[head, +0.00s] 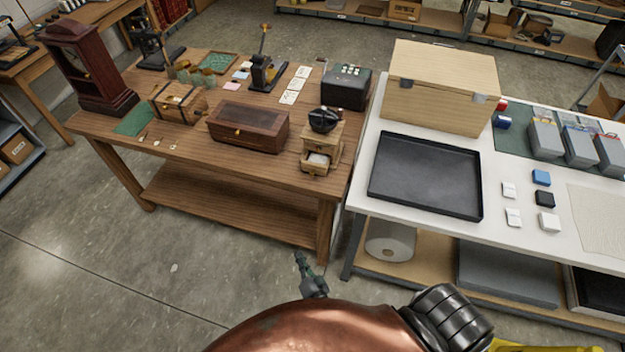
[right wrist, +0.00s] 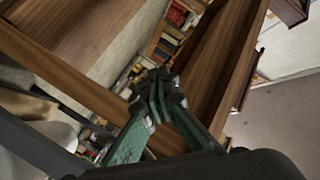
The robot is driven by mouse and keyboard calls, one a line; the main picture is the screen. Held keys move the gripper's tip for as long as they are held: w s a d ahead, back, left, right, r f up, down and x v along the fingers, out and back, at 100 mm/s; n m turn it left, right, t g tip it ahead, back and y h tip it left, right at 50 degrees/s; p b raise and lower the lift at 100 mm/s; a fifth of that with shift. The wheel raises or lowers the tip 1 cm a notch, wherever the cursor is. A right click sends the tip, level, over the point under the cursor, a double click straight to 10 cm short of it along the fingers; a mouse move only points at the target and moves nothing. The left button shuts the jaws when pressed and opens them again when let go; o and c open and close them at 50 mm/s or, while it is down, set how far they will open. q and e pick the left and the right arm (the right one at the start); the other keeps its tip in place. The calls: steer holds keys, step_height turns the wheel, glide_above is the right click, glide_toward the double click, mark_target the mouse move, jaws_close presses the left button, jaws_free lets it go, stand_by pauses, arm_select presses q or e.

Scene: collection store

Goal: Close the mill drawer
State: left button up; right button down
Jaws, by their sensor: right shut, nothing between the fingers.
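The coffee mill (head: 324,140) stands at the front right corner of the brown wooden table. It has a light wooden body and a dark top. Its drawer (head: 317,163) sticks out at the front, and something pale shows inside it. My right gripper (head: 299,256) is in front of the table, below the tabletop and apart from the mill. Its fingers are shut with nothing between them. In the right wrist view the shut fingertips (right wrist: 157,82) show against the table's wooden parts, and the mill cannot be made out. My left gripper is in neither view.
A glass-topped wooden case (head: 248,128) stands left of the mill, and a black box (head: 346,87) behind it. The white table (head: 362,205) to the right bears a black tray (head: 472,200) and a large wooden box (head: 440,95). The floor before the brown table is clear.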

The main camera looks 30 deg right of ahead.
steer(key=w+d+r+m+h+p, duration=0.1)
steer(key=w+r+m+h, duration=0.15)
steer(key=r+m, duration=0.45)
steer(key=w+d+r+m+h+p, duration=0.15)
steer(key=r+h, duration=0.25)
steer(key=r, duration=0.7)
steer(key=m+g+h, duration=0.3)
steer(key=m+h, duration=0.1)
steer(key=m, duration=0.4)
glide_toward(314, 173)
steer(key=shift+y, duration=0.25)
steer(key=x, duration=0.3)
steer(key=p+x, duration=0.1)
steer(key=x, duration=0.2)
steer(key=shift+w+a+f, duration=0.1)
steer(key=shift+w+f, duration=0.05)
steer(key=shift+f, duration=0.1)
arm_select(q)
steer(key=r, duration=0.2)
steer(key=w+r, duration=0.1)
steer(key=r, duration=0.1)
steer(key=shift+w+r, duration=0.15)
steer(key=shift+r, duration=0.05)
arm_select(e)
steer(key=x, duration=0.6)
steer(key=shift+d, duration=0.45)
steer(key=shift+r, duration=0.15)
